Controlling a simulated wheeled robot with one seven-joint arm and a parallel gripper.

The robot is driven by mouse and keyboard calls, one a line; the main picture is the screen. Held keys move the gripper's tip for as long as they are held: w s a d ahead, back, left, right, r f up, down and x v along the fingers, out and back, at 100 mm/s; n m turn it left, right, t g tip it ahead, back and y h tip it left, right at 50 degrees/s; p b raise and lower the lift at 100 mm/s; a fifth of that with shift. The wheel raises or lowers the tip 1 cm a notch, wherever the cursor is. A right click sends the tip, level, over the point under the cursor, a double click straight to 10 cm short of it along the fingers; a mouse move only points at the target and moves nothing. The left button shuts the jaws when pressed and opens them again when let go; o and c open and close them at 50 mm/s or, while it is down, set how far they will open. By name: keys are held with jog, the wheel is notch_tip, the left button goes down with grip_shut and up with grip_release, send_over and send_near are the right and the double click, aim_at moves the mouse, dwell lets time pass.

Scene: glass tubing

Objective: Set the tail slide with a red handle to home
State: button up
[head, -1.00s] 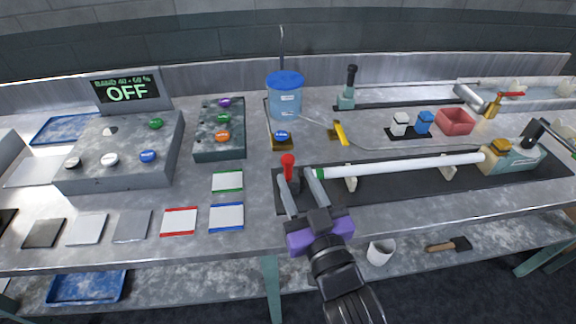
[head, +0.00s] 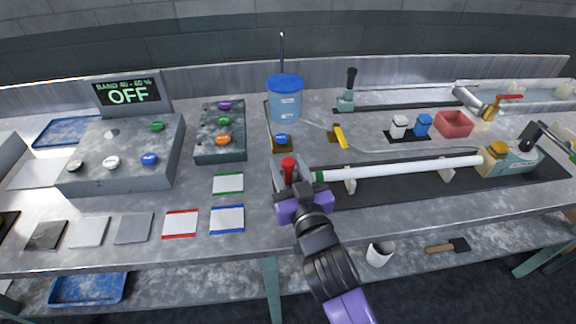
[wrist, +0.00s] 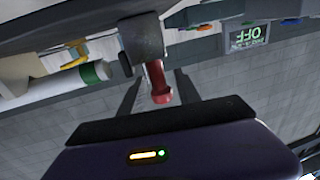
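The red handle (head: 288,168) stands upright on the tail slide at the left end of the black bed. My gripper (head: 290,172) reaches in from the front, with one finger on either side of the red handle. In the wrist view the red handle (wrist: 157,85) hangs from the slide's grey block (wrist: 141,42), between my two open fingers. I see gaps beside the handle, so the fingers do not appear closed on it. My gripper's purple body hides the lower slide and part of the bed in the head view.
A white tube (head: 400,168) with a green band lies just right of the slide on supports (head: 350,186). The black bed (head: 400,194) runs right to another block (head: 515,160). A blue-lidded container (head: 286,98) stands behind. Framed cards (head: 227,219) lie left.

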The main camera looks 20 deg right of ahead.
grip_shut()
dwell(1.4)
